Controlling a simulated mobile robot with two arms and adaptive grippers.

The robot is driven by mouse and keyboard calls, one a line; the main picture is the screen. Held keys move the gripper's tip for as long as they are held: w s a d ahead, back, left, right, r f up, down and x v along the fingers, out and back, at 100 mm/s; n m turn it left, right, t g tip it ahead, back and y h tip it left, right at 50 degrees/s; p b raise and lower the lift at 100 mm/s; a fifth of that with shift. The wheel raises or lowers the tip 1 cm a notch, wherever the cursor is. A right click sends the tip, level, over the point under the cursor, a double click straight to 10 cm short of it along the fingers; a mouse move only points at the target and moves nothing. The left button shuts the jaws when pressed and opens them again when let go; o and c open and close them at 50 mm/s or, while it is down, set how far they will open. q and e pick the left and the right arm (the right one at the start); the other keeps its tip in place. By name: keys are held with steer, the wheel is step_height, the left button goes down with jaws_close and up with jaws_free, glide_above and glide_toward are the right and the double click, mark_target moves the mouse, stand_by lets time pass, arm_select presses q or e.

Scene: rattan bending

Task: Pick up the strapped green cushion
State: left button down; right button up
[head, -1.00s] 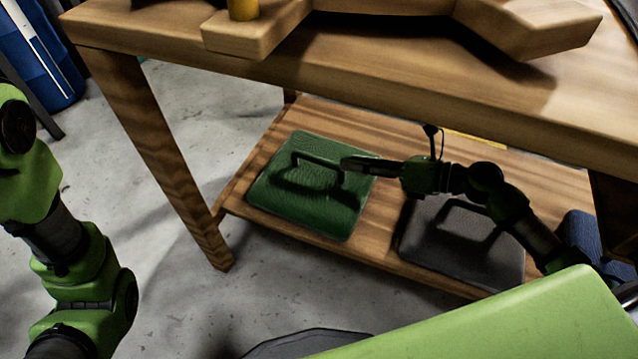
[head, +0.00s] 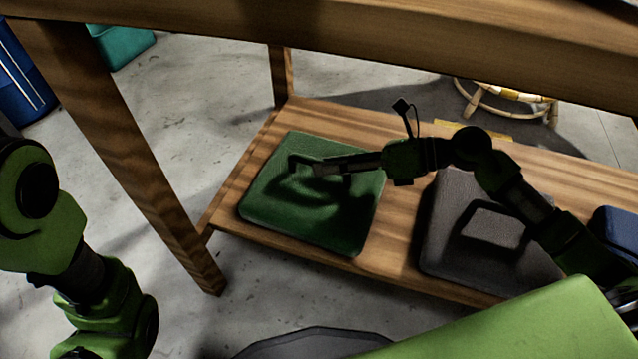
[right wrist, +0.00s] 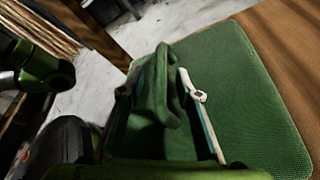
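The green cushion (head: 345,226) lies flat on the wooden lower shelf. Its dark green strap (right wrist: 158,98) stands up as a loop from the top. My right gripper (head: 318,168) reaches in from the right, low over the cushion at the strap. In the right wrist view its two fingers (right wrist: 160,84) stand apart, one on each side of the strap, with the strap between them. I see no firm closing on it. Of my left arm, only links show at the left edge of the head view; its gripper is out of the picture.
A grey cushion (head: 448,245) and a blue cushion (head: 615,228) lie farther right on the shelf (head: 400,205). The tabletop (head: 200,38) hangs above and a wooden leg (head: 130,160) stands at the left. A rattan piece (head: 510,103) and a teal box (head: 122,45) are behind.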

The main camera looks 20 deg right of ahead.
steer(key=shift+w+a+f, duration=0.25)
steer(key=shift+a, duration=0.35)
jaws_close()
steer(key=shift+r, duration=0.2)
